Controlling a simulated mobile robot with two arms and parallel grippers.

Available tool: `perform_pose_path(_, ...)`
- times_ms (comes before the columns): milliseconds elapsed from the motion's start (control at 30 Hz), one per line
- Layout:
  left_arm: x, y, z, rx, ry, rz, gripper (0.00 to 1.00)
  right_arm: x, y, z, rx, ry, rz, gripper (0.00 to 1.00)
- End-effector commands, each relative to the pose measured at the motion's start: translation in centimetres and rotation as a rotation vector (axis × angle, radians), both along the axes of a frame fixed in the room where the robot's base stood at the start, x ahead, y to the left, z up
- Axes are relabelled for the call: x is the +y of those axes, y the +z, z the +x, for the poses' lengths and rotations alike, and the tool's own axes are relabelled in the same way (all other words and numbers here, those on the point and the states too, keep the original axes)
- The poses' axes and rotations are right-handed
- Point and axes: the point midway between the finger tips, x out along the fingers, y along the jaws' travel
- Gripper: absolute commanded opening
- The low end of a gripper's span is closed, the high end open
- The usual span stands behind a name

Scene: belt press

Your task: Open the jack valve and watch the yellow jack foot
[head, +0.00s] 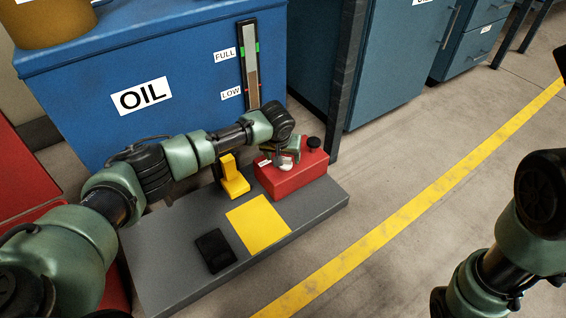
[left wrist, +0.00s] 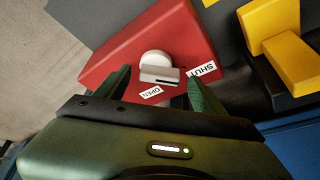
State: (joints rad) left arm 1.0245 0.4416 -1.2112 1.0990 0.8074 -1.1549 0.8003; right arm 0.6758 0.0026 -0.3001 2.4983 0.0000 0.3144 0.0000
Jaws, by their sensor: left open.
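The jack valve is a pale knob with a flat bar handle (left wrist: 160,74) on a red block (head: 299,178). In the left wrist view, labels OPEN (left wrist: 151,92) and SHUT (left wrist: 202,70) sit beside it. My left gripper (head: 284,160) is over the block, with its open fingers on either side of the handle; I cannot tell whether they touch it. The yellow jack foot (head: 235,183) stands left of the red block and also shows in the left wrist view (left wrist: 290,65). My right arm shows at the right, but its gripper is out of frame.
A grey platform (head: 170,255) carries the block, a yellow square (head: 258,223) and a black pad (head: 215,250). A blue OIL tank (head: 185,75) with a level gauge (head: 250,65) stands behind. Floor right of the platform is clear.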

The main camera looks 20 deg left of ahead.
Motion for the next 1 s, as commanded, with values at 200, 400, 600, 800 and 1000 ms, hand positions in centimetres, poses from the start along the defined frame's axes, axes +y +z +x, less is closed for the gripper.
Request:
perform_pose_path(200,0.0,-0.7,0.4,-0.002,0.0,-0.001,0.7,0.0,-0.2,-0.5,-0.014,-0.001,-0.001,0.98)
perform_pose_path(400,0.0,-0.7,0.4,-0.002,-0.001,0.0,0.67,0.0,-0.2,-0.5,-0.014,-0.001,-0.001,0.98)
perform_pose_path(600,0.0,-0.7,0.3,-0.001,-0.001,0.0,0.12,0.0,-0.2,-0.6,-0.014,-0.001,-0.001,0.98)
perform_pose_path(800,0.0,-0.6,0.3,0.0,-0.007,0.0,0.07,0.0,0.2,-0.5,-0.014,-0.001,-0.001,0.98)
perform_pose_path(1000,0.0,-0.3,0.3,0.002,-0.043,-0.002,0.08,0.0,1.2,0.6,0.018,0.001,0.001,0.98)
